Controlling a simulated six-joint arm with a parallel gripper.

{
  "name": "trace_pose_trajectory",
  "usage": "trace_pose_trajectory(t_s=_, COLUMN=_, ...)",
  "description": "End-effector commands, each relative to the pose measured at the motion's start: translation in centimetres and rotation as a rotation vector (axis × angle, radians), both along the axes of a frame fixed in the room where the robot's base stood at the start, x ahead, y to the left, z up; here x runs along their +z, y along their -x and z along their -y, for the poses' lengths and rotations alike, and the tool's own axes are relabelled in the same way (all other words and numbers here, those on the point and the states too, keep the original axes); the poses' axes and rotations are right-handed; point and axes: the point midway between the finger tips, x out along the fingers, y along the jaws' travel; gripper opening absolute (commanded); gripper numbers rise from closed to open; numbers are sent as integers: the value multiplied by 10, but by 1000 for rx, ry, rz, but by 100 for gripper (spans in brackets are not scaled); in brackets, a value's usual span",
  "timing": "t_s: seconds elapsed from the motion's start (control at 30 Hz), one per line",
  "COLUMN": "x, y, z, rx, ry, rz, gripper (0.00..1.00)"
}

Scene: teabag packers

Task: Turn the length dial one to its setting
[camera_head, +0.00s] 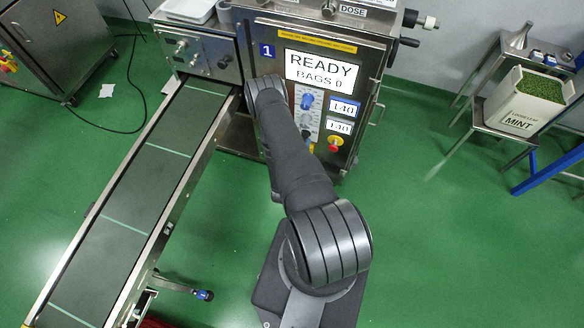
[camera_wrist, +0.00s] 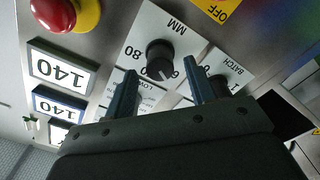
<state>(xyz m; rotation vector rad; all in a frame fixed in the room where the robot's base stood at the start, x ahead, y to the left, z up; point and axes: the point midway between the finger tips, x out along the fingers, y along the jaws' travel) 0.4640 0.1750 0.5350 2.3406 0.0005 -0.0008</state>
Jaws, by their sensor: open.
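In the wrist view the dial marked MM (camera_wrist: 160,54) is a round black knob with a white pointer mark, on a white plate with 80 and a partly covered 6-something beside it. My gripper (camera_wrist: 160,68) is open, one finger on each side of the knob. I cannot tell whether the fingers touch it. In the head view the machine front (camera_head: 257,25) carries a number 1 sign, and my arm hides my gripper. A display reading 140 (camera_wrist: 60,68) stands left of the dial in the wrist view; another 140 display (camera_wrist: 58,105) is below it.
A red stop button on yellow (camera_wrist: 55,14) is at the wrist view's upper left. A BATCH knob (camera_wrist: 222,86) sits right of my fingers. In the head view the screen (camera_head: 320,70) reads READY BAGS 0, and a conveyor (camera_head: 140,190) runs along the left.

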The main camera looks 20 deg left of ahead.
Motion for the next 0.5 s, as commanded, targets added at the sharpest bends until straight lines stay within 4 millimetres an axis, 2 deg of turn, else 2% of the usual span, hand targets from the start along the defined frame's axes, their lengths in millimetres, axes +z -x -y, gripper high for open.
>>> trace_pose_trajectory(t_s=0.03, x=-1, y=12, z=-2, rx=6, ry=3, rz=-4, gripper=51)
trace_pose_trajectory(t_s=0.2, x=-1, y=47, z=-2, rx=5, ry=3, rz=-4, gripper=51)
trace_pose_trajectory(t_s=0.5, x=0, y=95, z=-1, rx=5, ry=3, rz=-2, gripper=51)
